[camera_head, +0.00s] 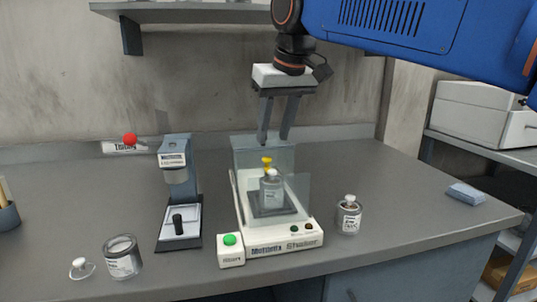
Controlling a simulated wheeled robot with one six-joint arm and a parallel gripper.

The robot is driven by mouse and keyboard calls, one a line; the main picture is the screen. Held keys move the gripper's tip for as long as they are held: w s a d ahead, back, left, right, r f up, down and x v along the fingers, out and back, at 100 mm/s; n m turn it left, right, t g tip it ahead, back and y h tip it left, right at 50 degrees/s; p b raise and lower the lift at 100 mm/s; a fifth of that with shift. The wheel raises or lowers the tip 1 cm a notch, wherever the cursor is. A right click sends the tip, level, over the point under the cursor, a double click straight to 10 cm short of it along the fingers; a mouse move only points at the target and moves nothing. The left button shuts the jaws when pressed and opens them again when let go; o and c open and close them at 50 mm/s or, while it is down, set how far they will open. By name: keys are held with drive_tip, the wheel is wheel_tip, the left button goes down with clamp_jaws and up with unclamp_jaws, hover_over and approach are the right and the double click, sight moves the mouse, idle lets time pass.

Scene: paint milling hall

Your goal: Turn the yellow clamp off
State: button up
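The yellow clamp (267,161) is a small yellow piece at the top of the shaker's holder, just behind a grey can (271,188). The can stands on the dark plate of the white Shaker machine (284,243), behind a clear shield. Only the top of the clamp shows clearly; its lower part is hidden by the can. My gripper (273,139) points down above the clamp. Its two dark fingers are apart with nothing between them. The fingertips appear a little above the clamp in the picture; their depth relative to it is hard to tell.
A green button (230,240) sits at the shaker's front left. A lidded can (349,215) stands to its right. The counter's right side is mostly clear; a shelf (200,13) hangs above.

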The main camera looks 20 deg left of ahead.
sight(267, 158)
drive_tip(key=x, duration=0.7)
drive_tip(key=shift+w+a+f, duration=0.1)
drive_tip(key=shift+f, duration=0.1)
